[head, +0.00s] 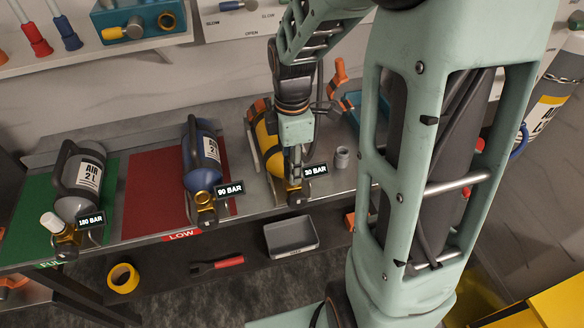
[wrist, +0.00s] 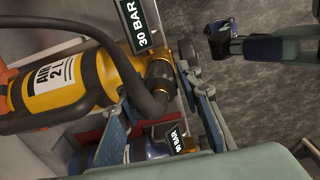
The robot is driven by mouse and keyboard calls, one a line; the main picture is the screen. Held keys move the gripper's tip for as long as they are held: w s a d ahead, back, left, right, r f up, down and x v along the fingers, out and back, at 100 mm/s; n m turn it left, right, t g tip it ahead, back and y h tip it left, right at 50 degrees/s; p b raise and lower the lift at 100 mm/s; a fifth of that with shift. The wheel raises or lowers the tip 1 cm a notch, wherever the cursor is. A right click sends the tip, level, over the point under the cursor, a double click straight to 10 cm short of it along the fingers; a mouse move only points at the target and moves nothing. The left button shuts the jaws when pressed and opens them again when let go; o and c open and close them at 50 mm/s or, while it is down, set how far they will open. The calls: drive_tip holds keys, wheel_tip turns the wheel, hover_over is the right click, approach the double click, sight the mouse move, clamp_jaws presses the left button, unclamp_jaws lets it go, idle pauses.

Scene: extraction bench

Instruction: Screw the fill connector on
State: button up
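The yellow air cylinder (head: 268,140) lies on the bench with a "30 BAR" tag at its valve end (head: 297,194). It also fills the left of the wrist view (wrist: 70,88), with its dark, gold-ringed valve neck (wrist: 158,75) at the fingertips. My gripper (head: 295,172) points down at this valve end. In the wrist view its two blue-grey fingers (wrist: 156,88) stand apart on either side of the neck; contact is unclear. A thick black curved tube or handle (wrist: 125,70) runs to the neck. I cannot make out the fill connector for certain.
A blue cylinder (head: 203,155) tagged "90 BAR" lies on the red mat (head: 150,185), a grey one (head: 82,180) tagged "180 BAR" on the green mat (head: 105,190). A small grey cup (head: 342,157) stands right of my gripper. A grey tray (head: 290,236) sits below.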

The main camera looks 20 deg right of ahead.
clamp_jaws()
drive_tip(key=m, duration=0.6)
drive_tip(key=shift+m, duration=0.4)
drive_tip(key=m, duration=0.6)
drive_tip(key=shift+m, duration=0.4)
drive_tip(key=m, duration=0.6)
drive_tip(key=shift+m+p, duration=0.4)
drive_tip(key=m, duration=0.3)
drive_tip(key=shift+p, duration=0.35)
drive_tip(key=m+p, duration=0.1)
drive_tip(key=m, duration=0.3)
drive_tip(key=shift+f, duration=0.1)
